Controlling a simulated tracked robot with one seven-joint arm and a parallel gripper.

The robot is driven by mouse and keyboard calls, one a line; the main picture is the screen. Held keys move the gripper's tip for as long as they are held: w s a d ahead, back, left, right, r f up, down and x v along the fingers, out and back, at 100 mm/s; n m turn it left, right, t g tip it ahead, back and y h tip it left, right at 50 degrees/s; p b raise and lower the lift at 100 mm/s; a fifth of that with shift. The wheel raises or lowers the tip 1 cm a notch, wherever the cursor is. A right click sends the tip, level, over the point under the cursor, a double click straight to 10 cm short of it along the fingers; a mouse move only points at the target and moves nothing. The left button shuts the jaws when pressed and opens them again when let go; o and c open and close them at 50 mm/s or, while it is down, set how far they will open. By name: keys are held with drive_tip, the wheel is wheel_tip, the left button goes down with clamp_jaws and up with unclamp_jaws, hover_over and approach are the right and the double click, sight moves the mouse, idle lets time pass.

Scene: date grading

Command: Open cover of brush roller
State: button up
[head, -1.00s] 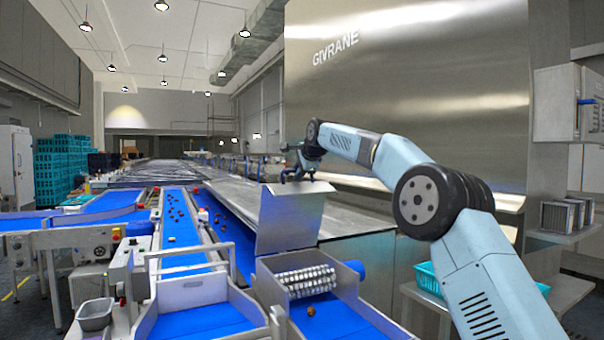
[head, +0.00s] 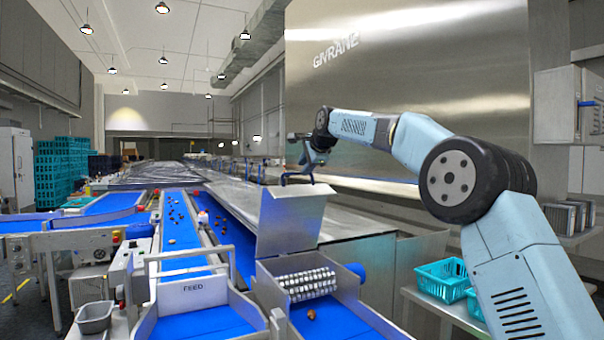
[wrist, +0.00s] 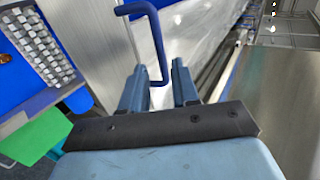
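The brush roller (head: 308,283), with rows of pale bristles, lies exposed in the blue-floored chute at the front. Its grey metal cover (head: 290,222) stands raised behind it, tilted back; its inner details are not clear. My gripper (head: 303,160) is just above the cover's top edge. In the wrist view the gripper (wrist: 160,68) has its two blue fingers apart. A blue U-shaped handle (wrist: 158,40) lies beyond them, its lower end in or near the gap. Contact cannot be told. The roller (wrist: 42,48) shows at upper left.
A brown date (head: 311,314) lies on the blue surface before the roller. A blue feed belt (head: 180,225) with dates runs at left. Teal baskets (head: 443,280) stand on a shelf at right. A large steel housing (head: 420,90) rises behind my arm.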

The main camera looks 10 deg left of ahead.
drive_tip(key=v, duration=0.7)
drive_tip(key=shift+d+r, duration=0.15)
drive_tip(key=shift+d, duration=0.1)
drive_tip(key=shift+s, duration=0.1)
drive_tip(key=s+d+f+n+h, duration=0.3)
drive_tip(key=s+d+f, duration=0.1)
drive_tip(key=s+d, duration=0.8)
drive_tip(key=s+d+f+n+h, duration=0.2)
drive_tip(key=s+d+f+n, duration=0.15)
drive_tip(key=s+d, duration=0.9)
drive_tip(key=s+d+f+n+g+h, duration=0.1)
drive_tip(key=s+d+f, duration=0.8)
drive_tip(key=s+f, duration=0.1)
drive_tip(key=s+d+f+n+g+h, duration=0.1)
drive_tip(key=s+d+f+n, duration=0.1)
drive_tip(key=s+d+f, duration=0.7)
drive_tip(key=s+f, duration=0.1)
drive_tip(key=s, duration=0.2)
drive_tip(key=shift+s+g, duration=0.4)
